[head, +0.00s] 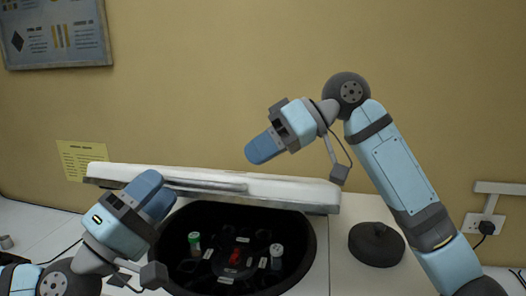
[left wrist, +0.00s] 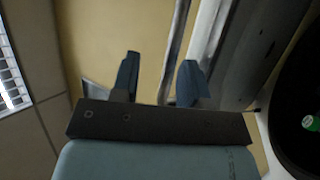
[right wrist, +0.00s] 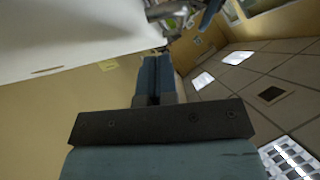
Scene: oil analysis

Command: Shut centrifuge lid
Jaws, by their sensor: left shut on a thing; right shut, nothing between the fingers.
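The centrifuge lid (head: 275,188) is a white slab seen nearly edge-on above the back of the open bowl (head: 310,245). The bowl is dark, with a red-centred rotor (head: 235,257), a green-capped tube (head: 194,240) and a pale-capped tube (head: 276,252).
A dark round cover (head: 376,246) with a knob lies right of the bowl. A yellow notice (head: 80,158) and a grey board (head: 55,32) hang on the wall. A socket (head: 484,222) with a plug is at the far right. A small item (head: 6,242) stands far left.

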